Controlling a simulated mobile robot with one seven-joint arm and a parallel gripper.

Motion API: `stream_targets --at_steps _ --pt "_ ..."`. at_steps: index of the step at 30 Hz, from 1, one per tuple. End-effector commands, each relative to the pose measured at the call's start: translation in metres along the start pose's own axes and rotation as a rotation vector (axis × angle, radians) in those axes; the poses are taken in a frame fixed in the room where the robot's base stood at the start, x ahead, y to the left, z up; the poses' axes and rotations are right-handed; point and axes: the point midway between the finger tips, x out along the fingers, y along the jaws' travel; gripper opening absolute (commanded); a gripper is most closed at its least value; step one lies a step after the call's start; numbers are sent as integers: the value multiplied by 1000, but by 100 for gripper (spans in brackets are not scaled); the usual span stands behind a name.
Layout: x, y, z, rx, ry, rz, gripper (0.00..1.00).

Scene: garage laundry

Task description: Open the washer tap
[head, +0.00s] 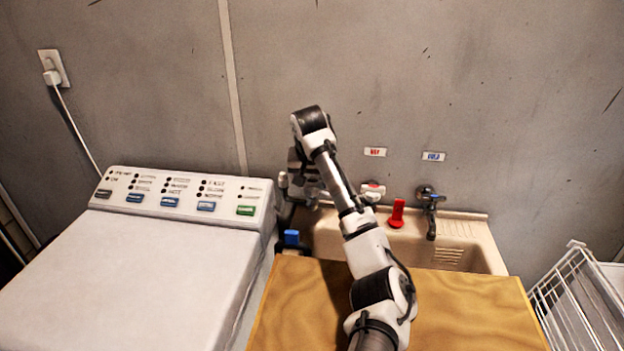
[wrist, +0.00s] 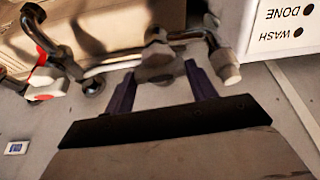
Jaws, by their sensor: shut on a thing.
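The washer tap shows in the wrist view as a grey star-shaped handle (wrist: 155,62) on a metal pipe, with a pale nozzle (wrist: 229,70) at its right end. My gripper (wrist: 158,74) has its two dark fingers on either side of the handle and is shut on it. How far the handle is turned cannot be told. In the head view my own arm reaches to the wall left of the sink and hides most of the gripper and the tap. A pale tap end (head: 283,181) shows just left of it.
The washing machine (head: 160,245) stands at the left. A wooden top (head: 480,305) lies in front, with a wire rack (head: 580,300) at right.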

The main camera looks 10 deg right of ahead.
Motion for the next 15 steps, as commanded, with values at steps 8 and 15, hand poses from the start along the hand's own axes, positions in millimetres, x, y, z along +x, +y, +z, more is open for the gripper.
stream_targets --at_steps 8,15 --pt "0 1 0 -187 0 -81 34" --pt "0 2 0 -397 -1 -168 34"
